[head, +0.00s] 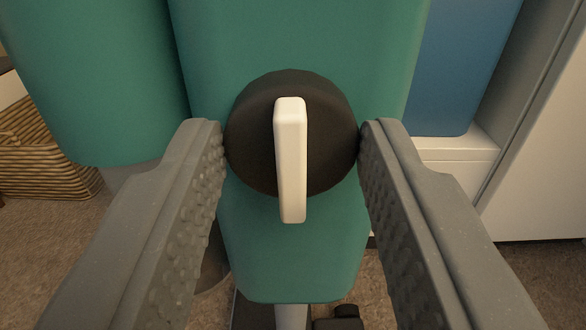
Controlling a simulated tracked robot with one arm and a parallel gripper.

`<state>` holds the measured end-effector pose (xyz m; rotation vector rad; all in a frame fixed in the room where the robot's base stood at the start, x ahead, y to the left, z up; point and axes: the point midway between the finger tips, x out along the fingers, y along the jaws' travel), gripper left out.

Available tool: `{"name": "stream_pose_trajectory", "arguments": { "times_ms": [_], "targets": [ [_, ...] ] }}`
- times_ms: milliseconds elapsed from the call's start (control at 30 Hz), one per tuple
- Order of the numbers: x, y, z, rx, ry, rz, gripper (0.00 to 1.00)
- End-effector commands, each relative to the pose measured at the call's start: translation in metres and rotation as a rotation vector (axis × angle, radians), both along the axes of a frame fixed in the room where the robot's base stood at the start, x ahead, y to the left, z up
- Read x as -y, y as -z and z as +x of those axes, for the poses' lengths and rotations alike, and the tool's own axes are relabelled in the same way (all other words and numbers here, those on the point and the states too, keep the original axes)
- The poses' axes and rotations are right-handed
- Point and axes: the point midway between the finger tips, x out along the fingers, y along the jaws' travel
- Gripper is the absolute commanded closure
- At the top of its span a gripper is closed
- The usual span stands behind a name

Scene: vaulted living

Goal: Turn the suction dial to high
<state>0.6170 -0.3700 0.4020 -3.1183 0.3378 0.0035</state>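The suction dial is a round dark brown knob (245,140) with a raised cream pointer bar (291,160). The bar stands nearly upright in the picture and reaches below the knob's lower edge. The dial sits on the front of a green body (295,265). My gripper (292,145) has one grey finger on each side of the knob, with the tips at its left and right edges. The tips are close to or touching the knob; I cannot tell whether they press on it. No setting marks show around the dial.
Another green rounded body (90,80) stands at the left, with a wicker basket (45,150) behind it. A blue panel (460,70) and a white cabinet (540,150) are at the right. Brown carpet (60,240) shows below.

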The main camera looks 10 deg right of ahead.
Motion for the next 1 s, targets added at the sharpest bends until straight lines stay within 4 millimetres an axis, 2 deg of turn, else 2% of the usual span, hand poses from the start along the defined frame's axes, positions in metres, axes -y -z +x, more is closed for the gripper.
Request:
{"name": "stream_pose_trajectory", "arguments": {
  "times_ms": [567, 1000],
  "targets": [
    [-0.006, -0.001, -0.002, 0.016, 0.01, 0.058, 0.86],
    [-0.003, -0.001, -0.003, 0.093, 0.012, 0.4, 0.86]
  ]
}}
